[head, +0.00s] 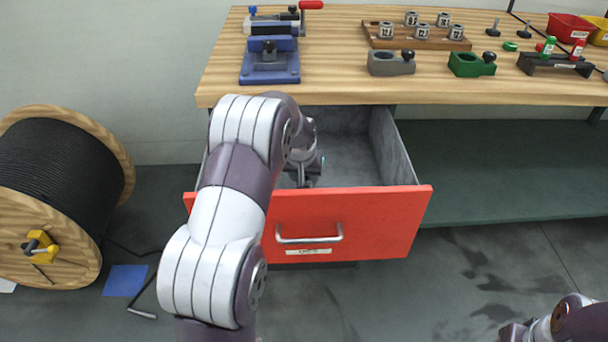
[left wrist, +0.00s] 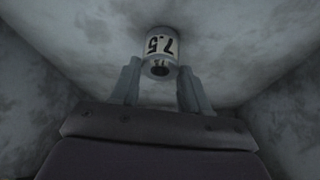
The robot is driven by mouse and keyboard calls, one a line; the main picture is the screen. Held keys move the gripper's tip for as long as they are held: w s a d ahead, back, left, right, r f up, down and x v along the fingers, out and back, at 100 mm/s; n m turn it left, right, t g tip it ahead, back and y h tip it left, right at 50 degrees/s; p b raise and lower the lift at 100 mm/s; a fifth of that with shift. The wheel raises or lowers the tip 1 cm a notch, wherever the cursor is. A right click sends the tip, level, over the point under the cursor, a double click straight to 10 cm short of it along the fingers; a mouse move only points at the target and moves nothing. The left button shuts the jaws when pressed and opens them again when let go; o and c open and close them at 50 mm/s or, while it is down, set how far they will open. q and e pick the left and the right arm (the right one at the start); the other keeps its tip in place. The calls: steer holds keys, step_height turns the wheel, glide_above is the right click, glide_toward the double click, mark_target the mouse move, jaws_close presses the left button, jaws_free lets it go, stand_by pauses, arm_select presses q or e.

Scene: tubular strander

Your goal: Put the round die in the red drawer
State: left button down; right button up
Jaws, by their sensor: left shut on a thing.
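The red drawer (head: 355,225) under the wooden bench is pulled open, and its grey inside is bare where I can see it. My left arm reaches over the drawer front, and my left gripper (head: 308,172) is down inside the drawer, mostly hidden by the arm in the head view. In the left wrist view the left gripper (left wrist: 160,85) is shut on a round metal die (left wrist: 159,52) marked 7.5, with the drawer's grey walls around it. I cannot tell if the die touches the drawer floor. Part of my right arm shows at the bottom right; its fingers are not clear.
A cable reel (head: 62,190) stands on the floor at left.

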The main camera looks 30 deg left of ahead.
arm_select(q)
steer(key=c, duration=0.5)
jaws_free()
steer(key=shift+f, duration=0.1)
steer(key=shift+c, duration=0.2)
steer(key=p+v, duration=0.3)
steer(key=v, duration=0.9)
